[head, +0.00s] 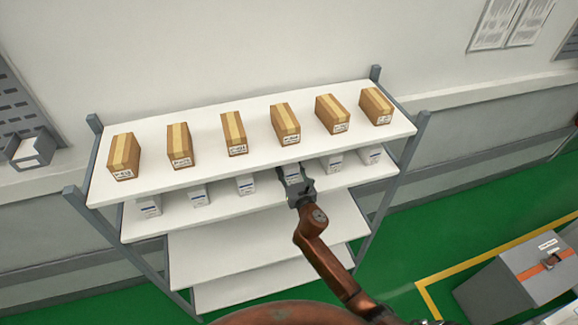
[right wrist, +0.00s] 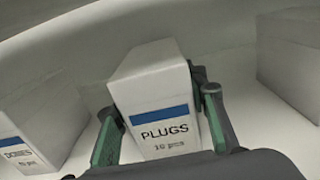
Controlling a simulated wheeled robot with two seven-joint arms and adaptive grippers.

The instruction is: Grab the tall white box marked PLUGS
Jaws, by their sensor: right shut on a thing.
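The tall white box marked PLUGS (right wrist: 152,98) stands upright in the right wrist view, with a blue stripe above the word. My right gripper (right wrist: 158,125) has one finger on each side of it and is shut on it. In the head view the PLUGS box (head: 292,171) is on the second shelf (head: 222,210), partly hidden by my right gripper (head: 295,178). My left gripper is in neither view.
A white box marked DOSES (right wrist: 38,125) stands to the left, and another white box (right wrist: 290,62) to the right. Several brown cartons (head: 284,124) line the top shelf (head: 205,178) just above. A grey case (head: 530,270) stands at lower right.

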